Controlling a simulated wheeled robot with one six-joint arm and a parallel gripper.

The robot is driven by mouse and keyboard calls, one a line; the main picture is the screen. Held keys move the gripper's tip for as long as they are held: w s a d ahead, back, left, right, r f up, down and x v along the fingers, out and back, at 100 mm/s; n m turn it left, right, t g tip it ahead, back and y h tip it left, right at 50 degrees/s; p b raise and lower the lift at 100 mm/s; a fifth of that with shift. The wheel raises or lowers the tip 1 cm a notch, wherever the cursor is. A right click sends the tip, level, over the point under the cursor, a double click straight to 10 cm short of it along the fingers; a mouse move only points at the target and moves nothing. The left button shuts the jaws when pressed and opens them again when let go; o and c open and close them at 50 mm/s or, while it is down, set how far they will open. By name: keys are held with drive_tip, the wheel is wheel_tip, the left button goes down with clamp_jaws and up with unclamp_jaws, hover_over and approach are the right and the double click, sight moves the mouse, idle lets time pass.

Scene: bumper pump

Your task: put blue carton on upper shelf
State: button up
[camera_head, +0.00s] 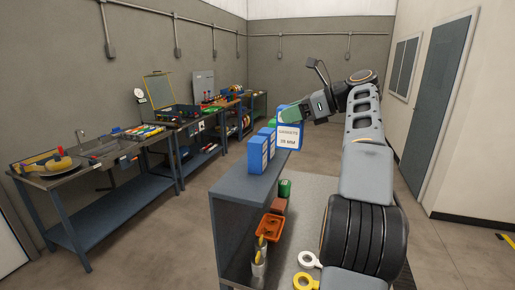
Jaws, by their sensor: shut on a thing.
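A blue carton (289,137) with a white label on its front hangs at my gripper (287,112), above the right edge of the shelf unit. My gripper is shut on this carton near its top; the fingertips are partly hidden by the carton. The upper shelf (239,188) is the dark top of the shelf unit. Another blue carton (258,155) stands upright on it, with more blue cartons behind it toward the far end. A green thing (270,123) shows beyond them.
The front part of the upper shelf is bare. Below it, an orange bin (270,227), a green box (284,188) and a brown box (279,206) sit on a lower level. White (308,259) and yellow rings lie low at the right. Workbenches (100,160) line the left wall.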

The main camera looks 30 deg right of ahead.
drive_tip(key=shift+w+a+f+b, duration=0.5)
drive_tip(key=shift+w+a+f, duration=0.6)
drive_tip(key=shift+a+f, duration=0.8)
drive_tip(key=shift+w+a+f+b, duration=0.5)
drive_tip(key=shift+w+a+f, duration=0.55)
drive_tip(key=shift+a+f, duration=0.8)
drive_tip(key=shift+w+a+f+b, duration=0.5)
drive_tip(key=shift+w+a+f, duration=0.8)
drive_tip(key=shift+f, duration=1.05)
drive_tip(key=shift+s+a+f, duration=0.15)
drive_tip(key=shift+s, duration=0.05)
drive_tip(key=o, duration=1)
drive_tip(key=shift+c, duration=0.2)
